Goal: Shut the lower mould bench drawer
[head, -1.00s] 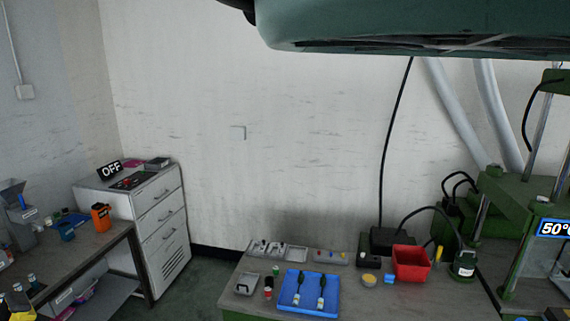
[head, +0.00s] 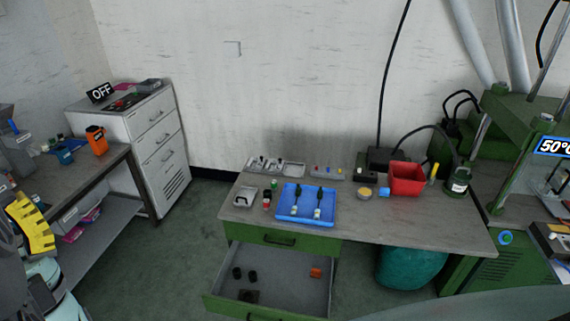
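The lower mould bench drawer (head: 292,283) is pulled well out below the bench top. Its green front (head: 225,306) runs along the bottom of the picture, partly cut off. Inside lie two small black round parts (head: 245,275), a dark flat piece (head: 248,296) and a small orange piece (head: 315,272). The upper drawer's green front (head: 255,235) above it looks shut. A yellow ribbed part, apparently of my gripper (head: 32,222), shows at the far left edge, well apart from the drawer. Its fingertips cannot be made out, so its opening is unclear.
The mould bench (head: 400,220) carries a blue tray (head: 328,216), a red bin (head: 407,180) and small parts. A white cabinet (head: 150,135) and side table (head: 100,172) stand left. Floor (head: 195,245) between is clear.

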